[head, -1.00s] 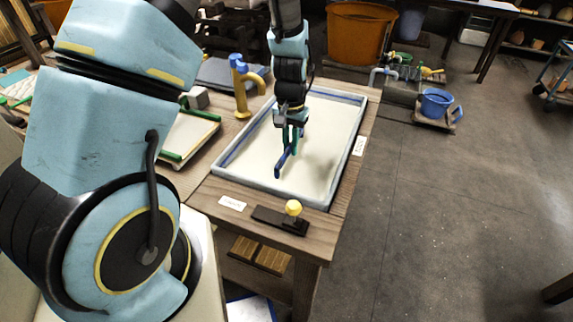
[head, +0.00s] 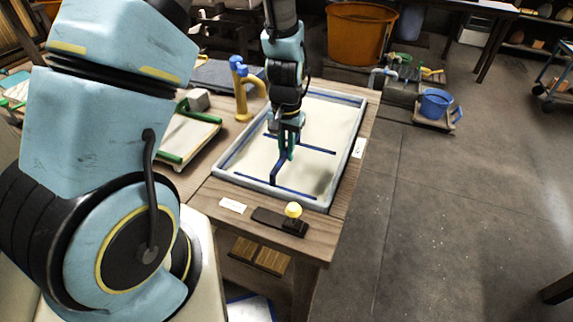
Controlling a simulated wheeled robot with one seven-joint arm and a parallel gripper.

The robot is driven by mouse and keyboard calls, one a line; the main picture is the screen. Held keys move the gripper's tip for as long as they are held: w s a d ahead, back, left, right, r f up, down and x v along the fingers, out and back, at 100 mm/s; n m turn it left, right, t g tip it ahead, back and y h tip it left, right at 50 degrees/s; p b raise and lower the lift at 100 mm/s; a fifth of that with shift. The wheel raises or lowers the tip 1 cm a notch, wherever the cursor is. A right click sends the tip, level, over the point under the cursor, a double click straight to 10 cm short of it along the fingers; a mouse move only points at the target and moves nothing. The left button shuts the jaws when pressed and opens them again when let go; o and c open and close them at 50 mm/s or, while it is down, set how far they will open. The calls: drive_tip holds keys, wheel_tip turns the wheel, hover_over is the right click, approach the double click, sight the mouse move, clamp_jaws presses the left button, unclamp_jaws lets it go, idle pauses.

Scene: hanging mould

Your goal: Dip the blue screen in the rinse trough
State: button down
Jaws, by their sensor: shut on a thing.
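The rinse trough (head: 346,167) is a pale, shallow rectangular basin on the wooden bench, with a light blue-grey rim. The blue screen (head: 318,149) shows as two dark blue bars across the trough, with a pale face between them that blends into the pale trough interior. A short blue piece rises from its near bar. My gripper (head: 286,153) is over the trough, pointing down and shut on the blue screen. The screen looks low inside the trough walls, but I cannot tell how deep it sits. My gripper hides part of it.
A yellow knob on a dark base (head: 293,211) is at the bench's front. Open floor lies to the right.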

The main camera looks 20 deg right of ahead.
drive_tip(key=shift+r+p, duration=3.65)
drive_tip(key=shift+r, duration=1.35)
wheel_tip(320, 180, up, 4)
drive_tip(key=p, duration=0.3)
hover_over(286, 150)
